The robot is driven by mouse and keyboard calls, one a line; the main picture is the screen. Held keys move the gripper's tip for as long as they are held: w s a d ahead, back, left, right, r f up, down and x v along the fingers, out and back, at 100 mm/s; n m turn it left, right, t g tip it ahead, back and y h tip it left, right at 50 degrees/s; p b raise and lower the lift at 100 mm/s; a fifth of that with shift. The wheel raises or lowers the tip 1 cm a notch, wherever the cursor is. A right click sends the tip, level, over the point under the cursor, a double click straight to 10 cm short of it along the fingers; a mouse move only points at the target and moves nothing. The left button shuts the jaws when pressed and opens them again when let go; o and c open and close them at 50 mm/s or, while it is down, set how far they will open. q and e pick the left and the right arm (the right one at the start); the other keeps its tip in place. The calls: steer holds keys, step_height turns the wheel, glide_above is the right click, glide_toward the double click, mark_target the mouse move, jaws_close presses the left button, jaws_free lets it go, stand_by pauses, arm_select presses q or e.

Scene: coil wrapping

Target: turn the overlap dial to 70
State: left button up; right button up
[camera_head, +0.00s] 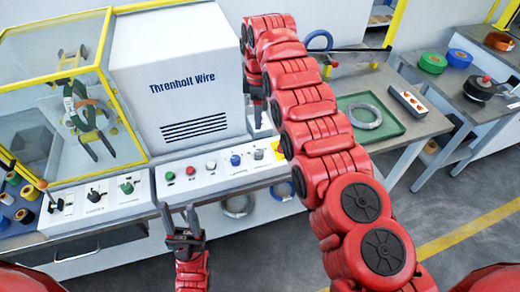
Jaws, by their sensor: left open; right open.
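The white machine's sloping control panel (215,170) runs along its front. My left gripper (179,212) is open and empty, in front of the panel's lower edge. My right gripper (259,112) is open, above the panel's right end near the yellow-patch knob. It is partly hidden by my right arm.
A green button (170,176) and red button (191,171) sit left of the blue knob. A yellow-framed clear guard (50,50) covers the wrapping ring at left. A green tray (390,130) with a grey coil (365,115) lies on the right bench. Tape rolls stand at far left.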

steer(key=b, duration=0.9)
glide_above(259, 152)
step_height(259, 152, down, 10)
steer(key=shift+s+f, duration=0.1)
steer(key=shift+f, duration=0.05)
steer(key=shift+p, duration=0.85)
step_height(259, 152, down, 6)
steer(key=shift+f, duration=0.55)
jaws_close()
